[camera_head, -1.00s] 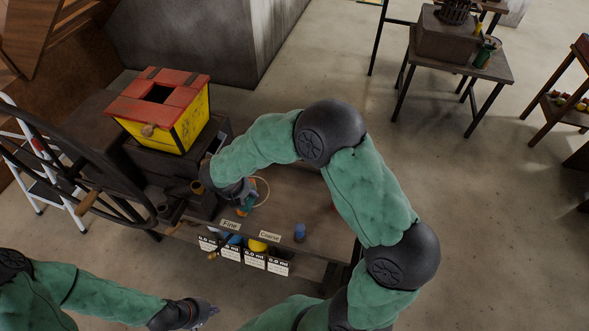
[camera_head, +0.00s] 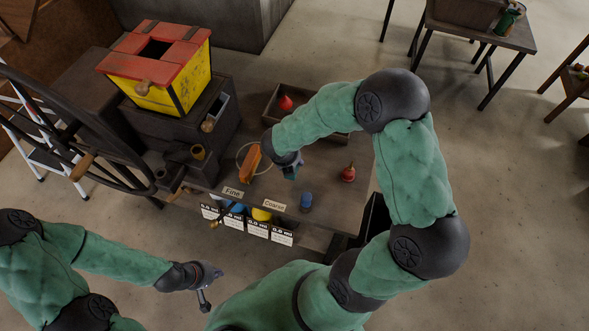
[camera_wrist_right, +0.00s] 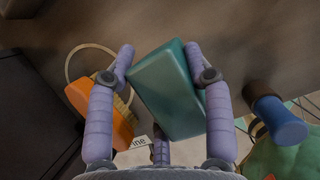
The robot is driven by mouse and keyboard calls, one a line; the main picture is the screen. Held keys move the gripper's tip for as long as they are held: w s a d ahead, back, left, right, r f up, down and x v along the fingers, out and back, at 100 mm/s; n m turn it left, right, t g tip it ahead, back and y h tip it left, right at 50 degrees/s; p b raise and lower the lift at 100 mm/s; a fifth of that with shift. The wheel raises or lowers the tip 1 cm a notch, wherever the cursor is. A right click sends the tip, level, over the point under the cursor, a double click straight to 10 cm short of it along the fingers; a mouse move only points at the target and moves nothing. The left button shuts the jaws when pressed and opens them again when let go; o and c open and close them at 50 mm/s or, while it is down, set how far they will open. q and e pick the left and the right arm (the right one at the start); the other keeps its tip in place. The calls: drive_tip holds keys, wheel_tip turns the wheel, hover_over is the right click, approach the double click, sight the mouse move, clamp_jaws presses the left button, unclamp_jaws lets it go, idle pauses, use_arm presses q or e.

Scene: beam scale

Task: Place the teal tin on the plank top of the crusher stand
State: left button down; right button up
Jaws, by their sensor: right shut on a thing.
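The teal tin (camera_wrist_right: 172,90) is a box-shaped block held tilted between the fingers of my right gripper (camera_wrist_right: 170,75) in the right wrist view. In the head view, my right gripper (camera_head: 287,162) is over the plank top (camera_head: 325,183) of the bench beside the crusher, with a small part of the tin (camera_head: 290,173) showing below it. I cannot tell whether the tin touches the planks. The crusher (camera_head: 160,68) has a red and yellow hopper at the left. My left gripper (camera_head: 206,285) is at the front, empty, with its fingers apart.
An orange brush (camera_head: 249,163) and a thin ring (camera_head: 240,152) lie left of my right gripper. A blue piece (camera_head: 305,202) and a red-topped item (camera_head: 348,174) stand to the right. A tray (camera_head: 270,108) with a red item is behind. Fine and Coarse labels (camera_head: 274,204) line the front edge.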

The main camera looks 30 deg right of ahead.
drive_tip(key=shift+s+d+f, duration=0.15)
drive_tip(key=shift+d+f, duration=0.15)
drive_tip(key=shift+f, duration=0.05)
drive_tip(key=f, duration=0.1)
drive_tip(key=f+b, duration=0.2)
drive_tip(key=shift+s+d, duration=0.2)
drive_tip(key=shift+d, duration=0.1)
drive_tip(key=shift+w+f, duration=0.1)
drive_tip(key=shift+f, duration=0.25)
drive_tip(key=shift+b, duration=0.3)
drive_tip(key=shift+f, duration=0.2)
drive_tip(key=o, duration=1.2)
drive_tip(key=shift+r, duration=0.2)
